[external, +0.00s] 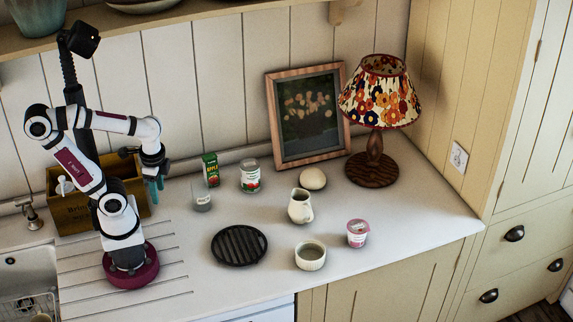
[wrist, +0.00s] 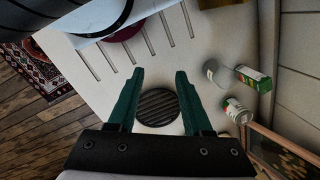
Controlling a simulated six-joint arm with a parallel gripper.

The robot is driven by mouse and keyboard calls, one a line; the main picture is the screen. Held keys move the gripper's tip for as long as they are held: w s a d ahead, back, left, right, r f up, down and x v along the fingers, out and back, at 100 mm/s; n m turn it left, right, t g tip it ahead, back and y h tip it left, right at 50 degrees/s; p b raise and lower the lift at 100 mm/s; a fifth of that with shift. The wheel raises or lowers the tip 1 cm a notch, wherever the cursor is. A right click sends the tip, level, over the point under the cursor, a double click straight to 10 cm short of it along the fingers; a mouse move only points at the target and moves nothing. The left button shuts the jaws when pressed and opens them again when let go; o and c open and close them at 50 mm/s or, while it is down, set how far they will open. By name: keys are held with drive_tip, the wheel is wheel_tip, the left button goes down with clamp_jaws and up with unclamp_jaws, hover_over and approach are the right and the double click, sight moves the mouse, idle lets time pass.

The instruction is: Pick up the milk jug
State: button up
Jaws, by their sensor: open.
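The milk jug (external: 300,206) is a small cream jug with a handle, standing upright on the white counter in the external view. I cannot make it out in the wrist view. My gripper (external: 154,189) is high at the left in the external view, well left of the jug and apart from it. In the wrist view my gripper (wrist: 158,78) shows two green fingers spread apart with nothing between them. The black ribbed trivet (wrist: 158,107) appears below, beyond the fingers.
Around the jug stand a ramekin (external: 310,256), a pink yogurt pot (external: 357,233), a round cream object (external: 312,179), and the trivet (external: 239,245). A tin (external: 250,176), green carton (external: 210,169), glass jar (external: 201,196), lamp (external: 374,165) and framed picture (external: 308,115) stand behind. A wooden crate (external: 75,214) is left.

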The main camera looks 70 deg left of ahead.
idle(0.4)
drive_tip(key=c, duration=0.4)
drive_tip(key=shift+o, duration=0.2)
drive_tip(key=w+d+f+n+t+h, duration=0.1)
drive_tip(key=w+d+f+n+t, duration=0.15)
drive_tip(key=w, duration=0.55)
drive_tip(key=w+d+f+n+t+h, duration=0.1)
drive_tip(key=w+d+f+n+t, duration=0.2)
drive_tip(key=w, duration=0.4)
drive_tip(key=w+d+f+n+t+h, duration=0.1)
drive_tip(key=w+d+f+t, duration=0.2)
drive_tip(key=w, duration=0.5)
drive_tip(key=n+t+y, duration=0.3)
drive_tip(key=n+t, duration=0.2)
drive_tip(key=n, duration=0.2)
approach(303, 211)
drive_tip(key=s+d+r, duration=0.1)
drive_tip(key=d, duration=0.3)
drive_tip(key=shift+t, duration=0.25)
drive_tip(key=x, duration=1.5)
drive_tip(key=shift+w+a+r, duration=0.15)
drive_tip(key=shift+a+r, duration=0.05)
drive_tip(key=shift+r, duration=0.05)
